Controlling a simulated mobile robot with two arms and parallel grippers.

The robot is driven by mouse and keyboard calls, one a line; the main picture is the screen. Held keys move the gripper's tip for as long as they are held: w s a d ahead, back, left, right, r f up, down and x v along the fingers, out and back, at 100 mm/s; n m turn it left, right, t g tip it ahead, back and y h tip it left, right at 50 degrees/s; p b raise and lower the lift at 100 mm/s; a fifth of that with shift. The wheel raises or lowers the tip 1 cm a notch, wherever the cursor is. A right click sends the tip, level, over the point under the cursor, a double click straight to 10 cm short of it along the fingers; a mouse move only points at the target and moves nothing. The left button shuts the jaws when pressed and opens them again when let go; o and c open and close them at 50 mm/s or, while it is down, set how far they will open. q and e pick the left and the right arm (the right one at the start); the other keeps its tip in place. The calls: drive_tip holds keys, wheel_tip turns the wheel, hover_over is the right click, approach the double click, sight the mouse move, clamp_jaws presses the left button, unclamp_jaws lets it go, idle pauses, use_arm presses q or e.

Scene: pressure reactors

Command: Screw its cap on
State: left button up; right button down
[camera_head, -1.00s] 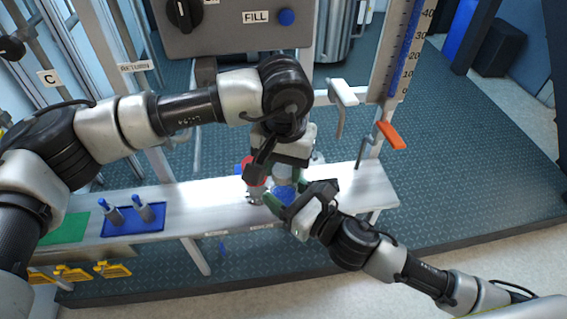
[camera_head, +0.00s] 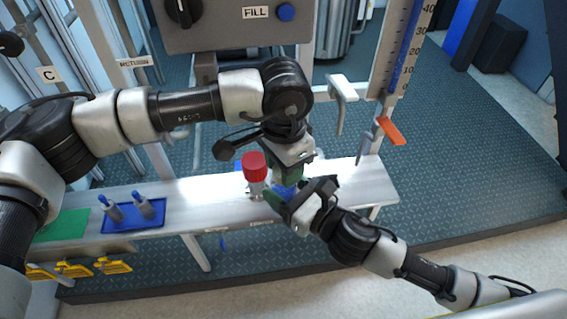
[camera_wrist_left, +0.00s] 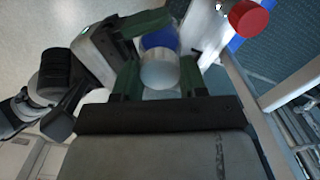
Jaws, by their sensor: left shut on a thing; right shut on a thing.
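My left gripper (camera_head: 287,172) points down above the bench and is shut on a pale, silvery round piece (camera_wrist_left: 160,72), seemingly the cap. In the left wrist view, this piece sits between the green fingers, with a blue round part (camera_wrist_left: 160,41) just beyond it. The blue part also shows below the left fingers in the head view (camera_head: 284,191). My right gripper (camera_head: 284,204) reaches in low from the right and is shut at the blue part's side, its grip partly hidden. Whether the cap's threads are engaged cannot be seen.
A red-topped vessel (camera_head: 255,168) stands upright close to the left of the grippers; its red top also shows in the left wrist view (camera_wrist_left: 249,18). A blue tray (camera_head: 133,218) with two blue-topped pieces lies further left on the narrow bench (camera_head: 203,204). An orange-handled valve (camera_head: 390,130) is behind right.

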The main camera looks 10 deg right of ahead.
use_arm(q)
drive_tip(key=shift+m, duration=1.1)
drive_tip(key=o, duration=0.9)
drive_tip(key=shift+r, duration=2.25)
drive_tip(key=shift+c, duration=0.4)
